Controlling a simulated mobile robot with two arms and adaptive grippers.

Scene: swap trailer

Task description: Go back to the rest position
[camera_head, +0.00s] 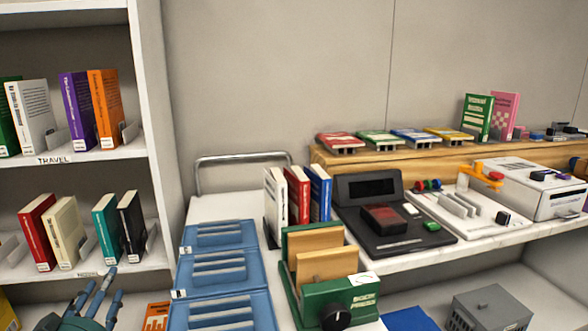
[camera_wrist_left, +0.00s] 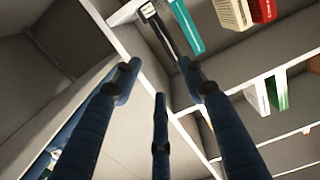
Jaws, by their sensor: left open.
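My left gripper (camera_head: 92,298) shows at the lower left of the head view, in front of the bookshelf's lower part. Its blue fingers are spread open with nothing between them. In the left wrist view the open fingers (camera_wrist_left: 160,95) frame the shelf's side panel, with teal and black books beyond, apart from them. My right gripper is in neither view.
The bookshelf (camera_head: 145,90) at left holds several books. Blue slotted trays (camera_head: 222,262) lie on the cart beside it. A green book press (camera_head: 330,295) stands front centre, with a black device (camera_head: 385,215) behind it. A wooden riser (camera_head: 400,155) runs along the wall.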

